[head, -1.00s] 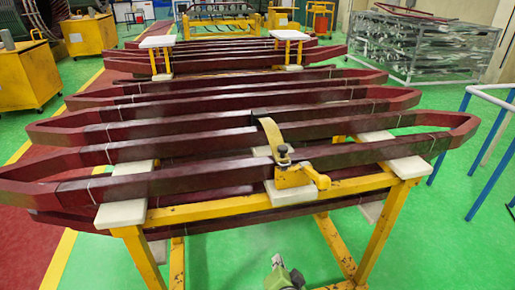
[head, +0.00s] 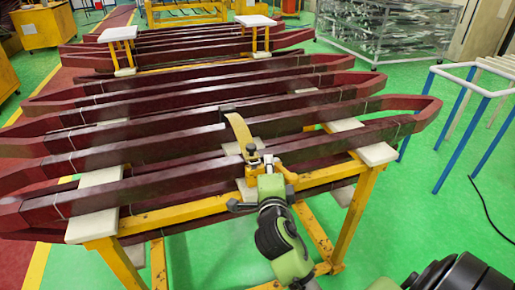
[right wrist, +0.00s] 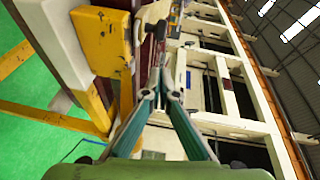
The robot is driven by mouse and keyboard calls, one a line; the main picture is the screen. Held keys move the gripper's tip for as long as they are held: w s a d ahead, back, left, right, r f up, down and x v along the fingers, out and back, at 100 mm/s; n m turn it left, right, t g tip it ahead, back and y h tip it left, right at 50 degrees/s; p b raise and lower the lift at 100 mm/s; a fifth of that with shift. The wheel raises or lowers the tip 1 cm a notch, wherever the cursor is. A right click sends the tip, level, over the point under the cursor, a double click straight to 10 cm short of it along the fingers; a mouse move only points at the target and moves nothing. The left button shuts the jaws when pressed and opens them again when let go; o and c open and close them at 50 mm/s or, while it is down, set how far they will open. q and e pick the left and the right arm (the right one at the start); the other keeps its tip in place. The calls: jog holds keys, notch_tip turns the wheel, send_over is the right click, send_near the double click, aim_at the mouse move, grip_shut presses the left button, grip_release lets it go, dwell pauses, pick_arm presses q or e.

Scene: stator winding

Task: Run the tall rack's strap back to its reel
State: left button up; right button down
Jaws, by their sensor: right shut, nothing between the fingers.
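The tall yellow rack (head: 190,218) stands in front of me in the head view, stacked with long dark red coil bars. Its pale yellow strap (head: 240,130) runs curved over the front bars, with a dark piece at its far end. Its near end meets a small dark-knobbed fitting by the yellow reel housing (head: 287,173), which my arm partly hides. In the right wrist view a yellow block (right wrist: 103,38) is close at left. My right gripper (head: 267,163) is at the housing, just below the strap; its fingertips (right wrist: 160,88) are together and empty. My left gripper is out of view.
White pads (head: 375,154) stick out at the rack's corners. A blue and white rail frame (head: 487,90) stands at right, with a black cable on the floor. A wire cage (head: 385,35) is behind.

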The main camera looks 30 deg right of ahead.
aim_at(251, 152)
jog(key=shift+w+f+p, duration=0.2)
jog(key=shift+w+p, duration=0.35)
jog(key=shift+w, duration=0.8)
jog(key=shift+w+f+p, duration=0.2)
jog(key=shift+w+p, duration=0.35)
jog(key=shift+w, duration=0.75)
